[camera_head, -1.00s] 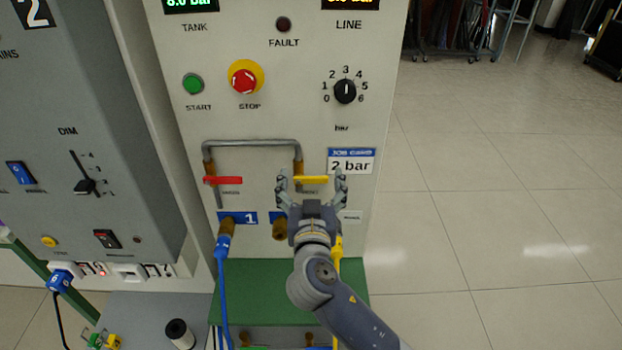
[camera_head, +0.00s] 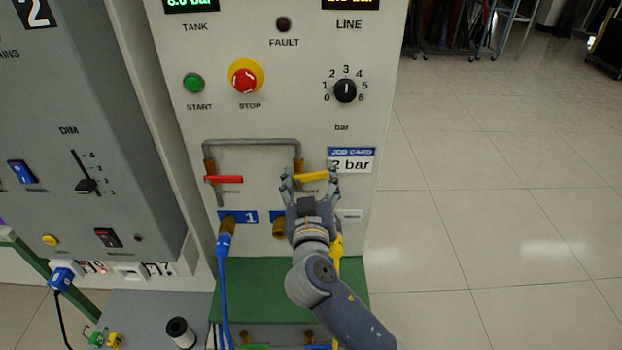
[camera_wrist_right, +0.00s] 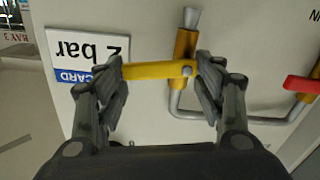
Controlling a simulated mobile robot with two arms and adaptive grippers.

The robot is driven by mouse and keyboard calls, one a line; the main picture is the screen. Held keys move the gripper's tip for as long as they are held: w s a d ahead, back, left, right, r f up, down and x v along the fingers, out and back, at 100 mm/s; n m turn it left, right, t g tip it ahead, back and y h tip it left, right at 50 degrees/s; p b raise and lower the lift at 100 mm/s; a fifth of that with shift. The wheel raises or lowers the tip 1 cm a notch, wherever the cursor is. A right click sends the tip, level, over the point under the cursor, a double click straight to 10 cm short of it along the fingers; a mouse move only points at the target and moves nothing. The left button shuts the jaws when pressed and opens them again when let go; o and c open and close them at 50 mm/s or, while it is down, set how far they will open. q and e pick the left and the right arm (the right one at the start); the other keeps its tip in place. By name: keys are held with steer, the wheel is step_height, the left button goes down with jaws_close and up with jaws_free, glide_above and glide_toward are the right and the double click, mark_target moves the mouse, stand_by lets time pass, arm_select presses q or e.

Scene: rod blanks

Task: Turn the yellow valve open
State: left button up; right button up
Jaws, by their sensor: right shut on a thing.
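The yellow valve handle (camera_head: 312,176) is on the panel below the grey pipe, and its right end is tilted slightly up in the head view. My right gripper (camera_head: 311,178) is around it, with one finger at each end of the handle. The wrist view shows the yellow handle (camera_wrist_right: 150,70) spanning between the fingers of my right gripper (camera_wrist_right: 160,82). The brass valve body (camera_wrist_right: 185,45) is behind the handle near one finger. My left gripper is not in view.
A red valve handle (camera_head: 224,179) sits level to the left. A blue hose (camera_head: 222,270) and a yellow hose (camera_head: 337,262) hang below. A "2 bar" card (camera_head: 352,161) is close by the right finger. Open floor lies to the right.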

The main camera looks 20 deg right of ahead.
steer(key=n, duration=0.1)
steer(key=n+p, duration=0.1)
steer(key=n, duration=0.1)
steer(key=r+n, duration=0.1)
steer(key=shift+w+a+n, duration=0.1)
steer(key=shift+a+n, duration=0.2)
steer(key=shift+a, duration=0.05)
steer(key=n, duration=0.1)
steer(key=n+p, duration=0.1)
steer(key=n, duration=0.1)
steer(key=shift+w+a+r+n+p, duration=0.1)
steer(key=shift+a+r+n+p, duration=0.2)
steer(key=shift+a+r+p, duration=0.1)
steer(key=n+p, duration=0.1)
steer(key=n, duration=0.1)
steer(key=a+n, duration=0.1)
steer(key=n, duration=0.1)
steer(key=shift+w+p, duration=0.15)
steer(key=shift+p, duration=0.25)
steer(key=shift+w+a+f+n+p, duration=0.1)
steer(key=shift+a+n+p, duration=0.15)
steer(key=shift+n, duration=0.6)
steer(key=shift+a+n+p, duration=0.1)
steer(key=shift+n+p, duration=0.25)
steer(key=shift+n, duration=0.5)
steer(key=o, duration=1.1)
steer(key=shift+f, duration=0.1)
steer(key=shift+c, duration=0.2)
